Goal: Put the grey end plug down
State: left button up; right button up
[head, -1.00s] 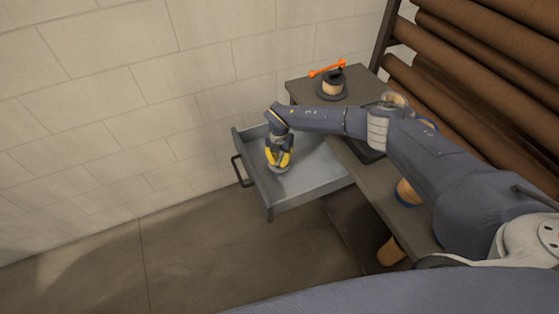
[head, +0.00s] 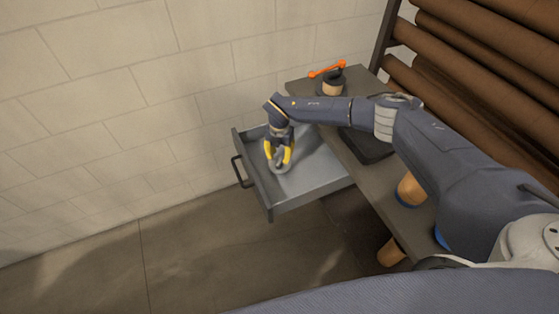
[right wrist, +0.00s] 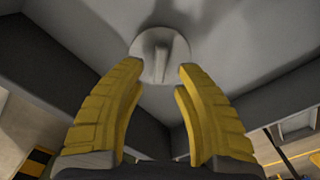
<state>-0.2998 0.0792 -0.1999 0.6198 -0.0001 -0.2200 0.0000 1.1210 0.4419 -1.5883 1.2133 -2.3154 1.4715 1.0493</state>
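The grey end plug (head: 281,168) is a round disc with a raised bar grip. It lies on the floor of the open grey drawer (head: 316,176), and shows in the right wrist view (right wrist: 161,56) with its bar upward. My right gripper (head: 279,158) reaches down into the drawer over the plug. In the right wrist view its yellow fingers (right wrist: 159,72) are spread apart, with a gap between them and the bar; they hold nothing. My left gripper is not in view.
The drawer walls surround my right gripper, and the drawer's handle (head: 238,172) faces left. The worktop (head: 300,86) carries a dark spool with an orange tool (head: 327,69). A stone wall stands behind; brown rollers (head: 470,60) are racked at right.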

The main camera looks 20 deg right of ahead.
aim_at(279, 161)
notch_tip(279, 161, up, 8)
jog(key=shift+r, duration=0.15)
dwell(0.3)
